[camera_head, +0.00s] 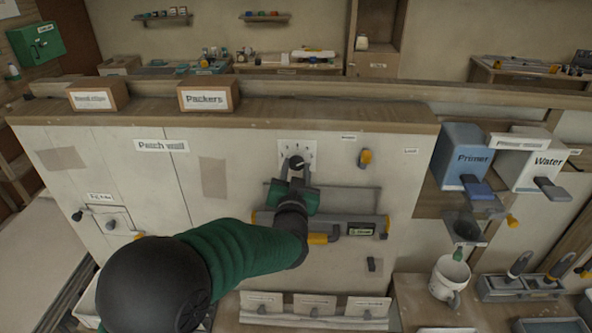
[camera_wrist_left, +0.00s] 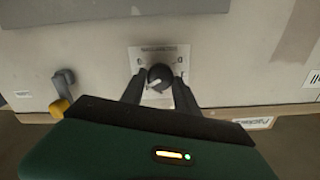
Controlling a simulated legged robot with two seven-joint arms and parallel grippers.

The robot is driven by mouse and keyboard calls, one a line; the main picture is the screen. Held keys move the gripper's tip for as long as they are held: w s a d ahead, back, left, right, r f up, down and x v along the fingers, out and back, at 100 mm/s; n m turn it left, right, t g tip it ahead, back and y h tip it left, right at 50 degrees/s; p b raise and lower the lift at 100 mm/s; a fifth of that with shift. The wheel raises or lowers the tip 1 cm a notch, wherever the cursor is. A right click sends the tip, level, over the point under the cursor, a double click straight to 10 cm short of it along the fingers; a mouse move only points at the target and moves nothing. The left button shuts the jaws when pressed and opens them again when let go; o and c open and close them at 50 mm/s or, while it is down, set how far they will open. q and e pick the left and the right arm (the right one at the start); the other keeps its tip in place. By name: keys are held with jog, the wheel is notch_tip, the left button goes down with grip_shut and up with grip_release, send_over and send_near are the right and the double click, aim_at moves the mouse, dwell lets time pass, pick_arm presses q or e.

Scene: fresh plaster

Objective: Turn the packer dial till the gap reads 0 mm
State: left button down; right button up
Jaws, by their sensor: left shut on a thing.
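The packer dial (camera_head: 296,162) is a round black knob with a pale pointer line, on a white marked plate (camera_head: 310,150) on the patch wall. It also shows in the left wrist view (camera_wrist_left: 159,76), its plate (camera_wrist_left: 158,52) around it. My left gripper (camera_head: 296,172) is shut on the dial, with one finger on each side of the knob. In the left wrist view, the pointer slants toward the lower left. The marks on the plate are too small to read, so I cannot tell the gap value. My right gripper is not in view.
A yellow knob (camera_head: 365,157) is right of the dial. The Packers box (camera_head: 208,96) stands on the ledge above. Primer (camera_head: 466,157) and Water (camera_head: 541,162) containers are at right.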

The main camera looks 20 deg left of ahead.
pick_arm(q)
jog(key=m, duration=0.1)
jog(key=f+m, duration=0.1)
jog(key=m, duration=0.1)
jog(key=shift+d+m, duration=0.1)
jog(key=shift+m, duration=0.2)
jog(key=shift+p, duration=0.3)
jog(key=c, duration=1.2)
grip_release()
jog(key=shift+o, duration=1.2)
jog(key=shift+r, duration=0.1)
jog(key=shift+o, duration=0.3)
jog(key=shift+w+r, duration=0.1)
jog(key=shift+r, duration=0.1)
